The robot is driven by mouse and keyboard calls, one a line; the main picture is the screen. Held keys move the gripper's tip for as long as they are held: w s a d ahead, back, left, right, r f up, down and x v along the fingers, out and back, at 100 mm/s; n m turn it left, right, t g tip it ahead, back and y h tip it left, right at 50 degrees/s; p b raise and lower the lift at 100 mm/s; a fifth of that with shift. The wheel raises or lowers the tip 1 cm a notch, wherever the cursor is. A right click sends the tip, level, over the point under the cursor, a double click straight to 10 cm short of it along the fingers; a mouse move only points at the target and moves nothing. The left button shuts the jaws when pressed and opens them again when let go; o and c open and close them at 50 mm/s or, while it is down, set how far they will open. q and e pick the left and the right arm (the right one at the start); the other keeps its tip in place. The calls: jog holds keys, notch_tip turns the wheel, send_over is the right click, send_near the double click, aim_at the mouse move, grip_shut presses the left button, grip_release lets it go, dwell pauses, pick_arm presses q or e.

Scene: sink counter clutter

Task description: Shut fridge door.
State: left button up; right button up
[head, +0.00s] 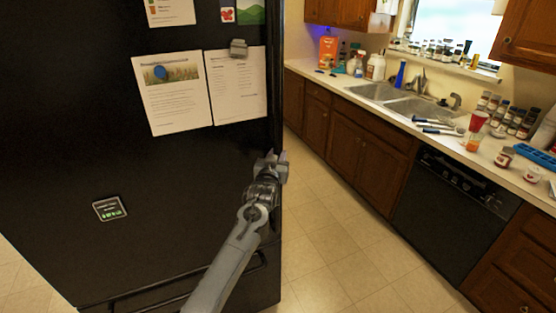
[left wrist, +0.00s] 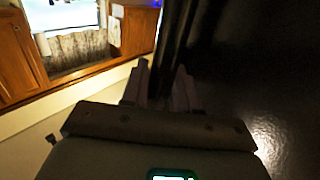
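The black fridge (head: 110,175) fills the left of the head view, its broad face carrying papers and a small magnet. Its right edge runs down beside my left gripper (head: 272,167). I cannot tell from here how far the door stands open. My left arm comes up from the bottom, and the gripper is at this right edge. In the left wrist view, the two fingers of my left gripper (left wrist: 161,88) stand apart, close to the dark fridge surface (left wrist: 250,70) on the right. Whether they touch it is unclear. My right gripper is not in view.
A tiled floor (head: 325,245) lies clear between the fridge and the wooden cabinets (head: 345,142). A black dishwasher (head: 452,205) is at the right. The counter above holds a sink (head: 410,105), with bottles, jars and a red cup (head: 478,121) around it.

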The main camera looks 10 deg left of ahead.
pick_arm(q)
jog(key=o, duration=0.3)
jog(key=shift+a, duration=0.15)
jog(key=shift+a+r, duration=0.15)
jog(key=shift+a, duration=0.1)
jog(key=shift+r, duration=0.15)
jog(key=shift+s, duration=0.1)
jog(key=s, duration=1)
jog(key=shift+s+d+f, duration=0.25)
jog(key=shift+s+d, duration=0.05)
jog(key=shift+d, duration=0.1)
